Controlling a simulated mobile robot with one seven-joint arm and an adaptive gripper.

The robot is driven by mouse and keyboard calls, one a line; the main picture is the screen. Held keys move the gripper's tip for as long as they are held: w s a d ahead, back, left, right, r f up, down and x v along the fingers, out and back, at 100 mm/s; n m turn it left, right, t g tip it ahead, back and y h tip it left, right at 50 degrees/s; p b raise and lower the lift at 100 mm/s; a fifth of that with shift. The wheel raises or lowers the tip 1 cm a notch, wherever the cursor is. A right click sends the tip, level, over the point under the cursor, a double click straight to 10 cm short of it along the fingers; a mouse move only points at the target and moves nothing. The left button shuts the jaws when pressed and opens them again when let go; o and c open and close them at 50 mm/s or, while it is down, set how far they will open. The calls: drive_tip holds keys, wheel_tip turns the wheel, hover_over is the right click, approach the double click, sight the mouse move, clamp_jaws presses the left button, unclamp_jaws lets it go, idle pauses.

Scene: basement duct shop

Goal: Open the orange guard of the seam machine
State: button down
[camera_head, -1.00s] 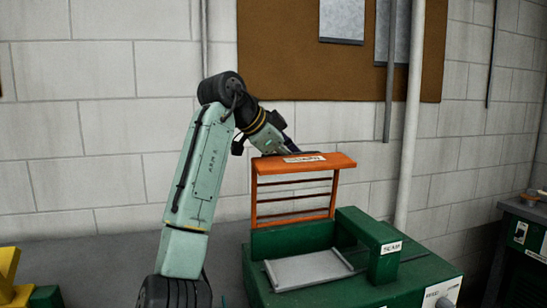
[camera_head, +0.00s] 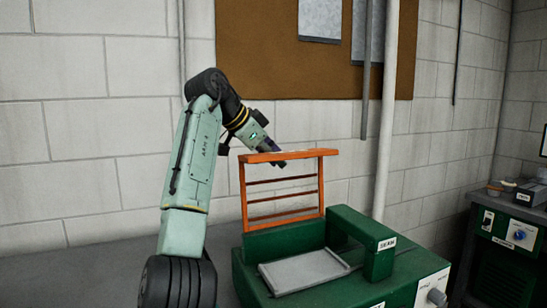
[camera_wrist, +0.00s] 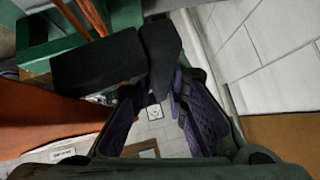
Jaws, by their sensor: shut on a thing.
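The green seam machine (camera_head: 352,295) stands at lower centre right in the head view, with a grey plate (camera_head: 303,270) on top and a SEAM label on its block. Its orange guard (camera_head: 243,192) stands upright at the machine's back left, a frame with several thin crossbars. My gripper (camera_head: 277,158) is at the guard's top edge, its dark fingertips overlapping the top bar. The exact contact is hidden.
A grey pipe (camera_head: 388,120) runs up the block wall behind the machine. A brown board (camera_head: 250,60) with sheets hangs behind the arm. Another green-fronted unit (camera_head: 512,238) stands at right. The space above the grey plate is clear.

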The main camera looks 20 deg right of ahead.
drive_tip(key=shift+r, duration=0.15)
drive_tip(key=c, duration=1.9)
unclamp_jaws()
drive_tip(key=v, duration=1.2)
